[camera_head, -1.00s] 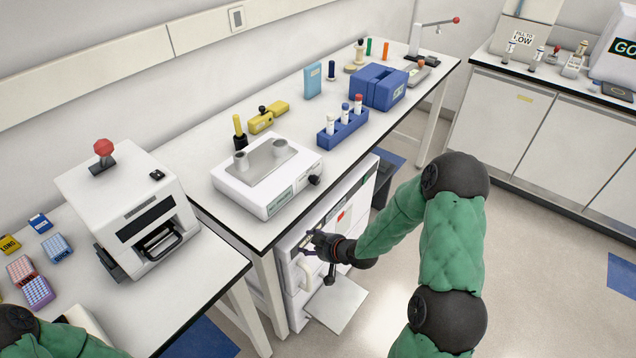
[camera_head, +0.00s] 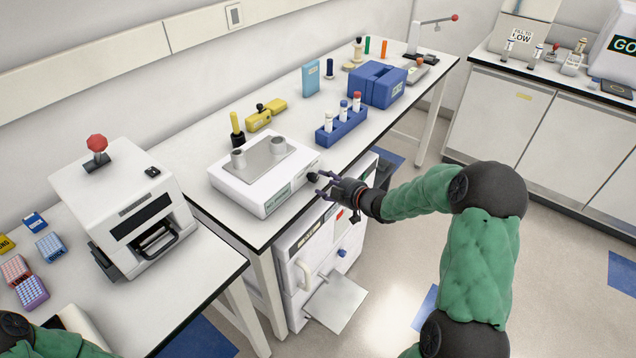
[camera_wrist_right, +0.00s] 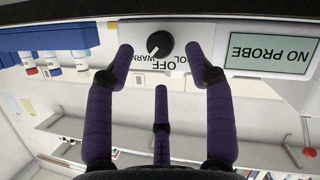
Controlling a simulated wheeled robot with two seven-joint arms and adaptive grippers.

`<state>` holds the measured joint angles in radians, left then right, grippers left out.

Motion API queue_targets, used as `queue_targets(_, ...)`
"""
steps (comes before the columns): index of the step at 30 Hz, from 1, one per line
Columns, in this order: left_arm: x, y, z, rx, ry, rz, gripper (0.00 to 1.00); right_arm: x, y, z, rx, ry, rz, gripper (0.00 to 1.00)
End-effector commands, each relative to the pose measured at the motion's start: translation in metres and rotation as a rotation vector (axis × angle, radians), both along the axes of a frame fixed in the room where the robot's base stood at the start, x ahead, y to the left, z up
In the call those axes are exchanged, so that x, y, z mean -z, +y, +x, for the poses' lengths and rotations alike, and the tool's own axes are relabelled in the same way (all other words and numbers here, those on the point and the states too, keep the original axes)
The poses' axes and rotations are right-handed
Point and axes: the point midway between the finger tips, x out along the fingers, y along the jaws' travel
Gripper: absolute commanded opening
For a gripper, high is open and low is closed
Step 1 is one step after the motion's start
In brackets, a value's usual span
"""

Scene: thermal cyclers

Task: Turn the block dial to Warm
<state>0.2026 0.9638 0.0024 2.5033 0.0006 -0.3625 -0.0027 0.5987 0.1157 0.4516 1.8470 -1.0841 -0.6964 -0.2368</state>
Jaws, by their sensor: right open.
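The white block heater (camera_head: 266,175) stands at the front edge of the middle bench, with two metal wells on its plate. Its black block dial (camera_head: 313,176) is on the front face, right of the display. The dial (camera_wrist_right: 159,44) also shows in the right wrist view, upside down, beside the labels OFF and WARM. A light mark is at its lower left; I cannot tell exactly which label it meets. My right gripper (camera_head: 321,186) is open and empty, its fingers spread either side of the dial, apparently not touching it. My left gripper is out of view.
A display reading NO PROBE (camera_wrist_right: 270,55) is beside the dial. A blue tube rack (camera_head: 342,126) stands to the right on the bench. Below is a white cabinet unit (camera_head: 305,262) with a blue knob and a projecting flap (camera_head: 336,302). Open floor lies to the right.

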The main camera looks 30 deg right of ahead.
Motion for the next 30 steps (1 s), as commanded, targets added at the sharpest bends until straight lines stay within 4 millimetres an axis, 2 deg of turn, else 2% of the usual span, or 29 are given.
queue_targets(3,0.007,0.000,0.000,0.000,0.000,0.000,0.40,0.009,0.005,0.019,-0.002,0.000,0.000,0.54)
queue_targets(9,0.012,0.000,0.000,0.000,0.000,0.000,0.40,0.015,0.007,0.038,0.000,0.001,0.000,0.54)
queue_targets(21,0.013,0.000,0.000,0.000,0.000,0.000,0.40,0.015,0.008,0.043,0.001,0.001,0.001,0.54)
queue_targets(27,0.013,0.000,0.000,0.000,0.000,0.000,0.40,0.016,0.008,0.043,0.001,0.002,0.000,0.01)
queue_targets(30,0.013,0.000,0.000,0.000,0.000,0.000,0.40,0.016,0.009,0.043,0.001,0.003,0.001,0.01)
